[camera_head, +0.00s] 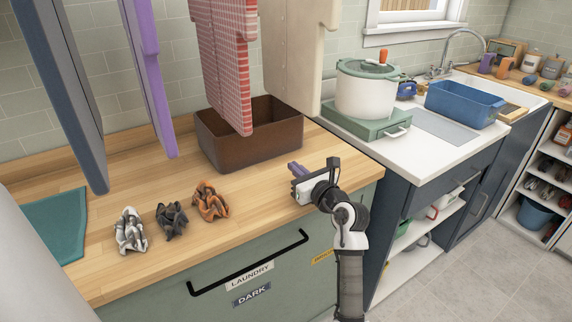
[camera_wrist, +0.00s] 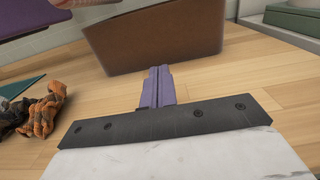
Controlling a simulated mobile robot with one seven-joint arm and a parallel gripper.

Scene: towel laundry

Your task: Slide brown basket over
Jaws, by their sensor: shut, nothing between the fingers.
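The brown basket (camera_head: 258,150) stands upright on the wooden counter below the hanging towels, open at the top. In the wrist view its brown side wall (camera_wrist: 160,42) fills the upper middle. My gripper (camera_head: 296,168) is just in front of the basket's right part, low over the counter. Its purple fingers are together and empty, and they also show in the wrist view (camera_wrist: 158,84), pointing at the basket wall. A small gap of counter seems to lie between the fingertips and the basket.
Crumpled white (camera_head: 131,230), dark grey (camera_head: 172,218) and orange (camera_head: 211,201) cloths lie left of my gripper. A teal cloth (camera_head: 55,226) lies at far left. Towels hang above, a red checked one (camera_head: 228,60) over the basket. A green stove (camera_head: 366,123) with a pot stands at right.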

